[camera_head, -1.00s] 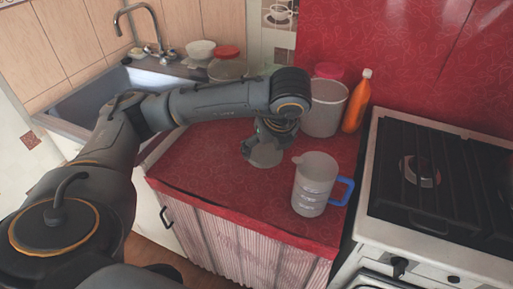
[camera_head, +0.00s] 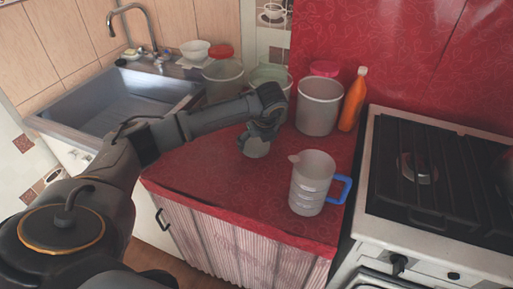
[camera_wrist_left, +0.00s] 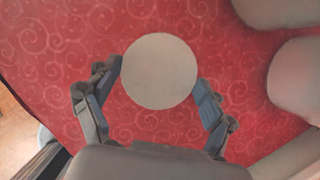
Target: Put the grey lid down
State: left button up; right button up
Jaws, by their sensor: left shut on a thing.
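My left gripper (camera_head: 262,136) reaches over the red counter from the left. It is shut on the round grey lid (camera_head: 255,148), which shows just below the fingers. In the left wrist view the lid (camera_wrist_left: 160,70) is a plain pale disc between the two fingertips (camera_wrist_left: 160,78), with the red patterned counter behind it. I cannot tell whether the lid touches the counter. My right gripper is not in view.
A measuring jug (camera_head: 312,182) with a blue handle stands in front right of the lid. Behind are a grey canister (camera_head: 319,112), an orange bottle (camera_head: 354,102) and another canister (camera_head: 222,84). The stove (camera_head: 440,190) is right, the sink (camera_head: 125,100) left. The counter's front middle is clear.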

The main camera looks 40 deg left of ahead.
aim_at(258, 147)
pick_arm(q)
notch_tip(258, 147, down, 3)
jog(key=shift+p, duration=0.35)
jog(key=shift+f+b, duration=0.5)
jog(key=o, duration=0.7)
jog(key=shift+r, duration=0.1)
jog(key=shift+c, duration=0.2)
jog(key=shift+r+p, duration=0.65)
jog(key=shift+r, duration=0.05)
jog(key=b+v, duration=0.1)
jog(key=v, duration=1)
jog(key=shift+r+b, duration=0.25)
jog(key=shift+b, duration=0.1)
